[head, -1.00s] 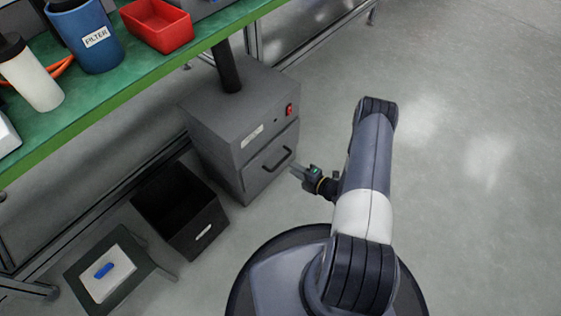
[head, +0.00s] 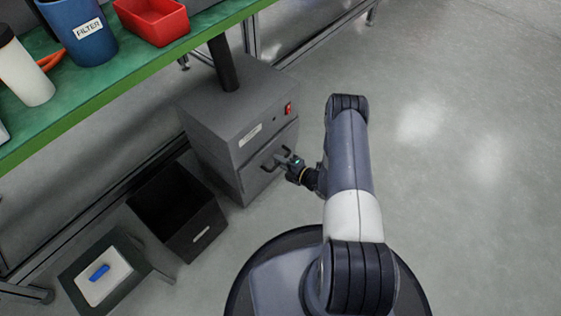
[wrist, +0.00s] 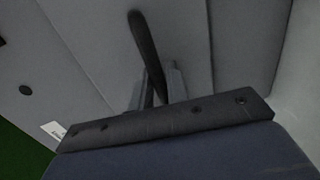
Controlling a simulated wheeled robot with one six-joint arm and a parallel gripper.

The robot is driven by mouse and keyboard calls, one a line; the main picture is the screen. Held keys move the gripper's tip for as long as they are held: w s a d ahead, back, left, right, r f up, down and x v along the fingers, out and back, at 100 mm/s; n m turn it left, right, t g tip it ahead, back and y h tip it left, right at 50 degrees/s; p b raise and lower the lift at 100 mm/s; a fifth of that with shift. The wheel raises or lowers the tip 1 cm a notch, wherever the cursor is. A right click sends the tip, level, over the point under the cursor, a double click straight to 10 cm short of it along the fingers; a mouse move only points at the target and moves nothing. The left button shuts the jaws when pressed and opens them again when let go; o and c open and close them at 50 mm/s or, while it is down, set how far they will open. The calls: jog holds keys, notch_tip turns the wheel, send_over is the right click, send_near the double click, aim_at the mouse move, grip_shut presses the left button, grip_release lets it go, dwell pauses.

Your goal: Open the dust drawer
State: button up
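The dust drawer (head: 252,184) is the lower front of a grey cabinet (head: 215,110) under the bench, and its front looks flush with the cabinet. Its dark bar handle (head: 264,164) also shows in the wrist view (wrist: 144,38), running down between my fingers. My gripper (head: 284,160) is at the handle, with one finger on either side of the bar. The fingers (wrist: 160,84) look apart, with a small gap around the bar. Whether they touch it is hard to tell.
A black open bin (head: 190,235) stands left of the cabinet. A low stand (head: 128,278) holding a pale plate with a blue piece is farther left. The green bench (head: 110,80) carries a blue filter container (head: 80,40) and red tray (head: 150,22). The floor at right is clear.

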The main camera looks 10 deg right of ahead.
grip_shut()
jog(key=f+v, duration=0.2)
jog(key=v, duration=0.7)
jog(key=f+b+v, duration=0.1)
jog(key=v, duration=0.7)
jog(key=shift+s+d+f, duration=0.25)
jog(key=shift+s+d, duration=0.25)
jog(key=shift+s, duration=0.15)
jog(key=shift+o, duration=1.8)
grip_release()
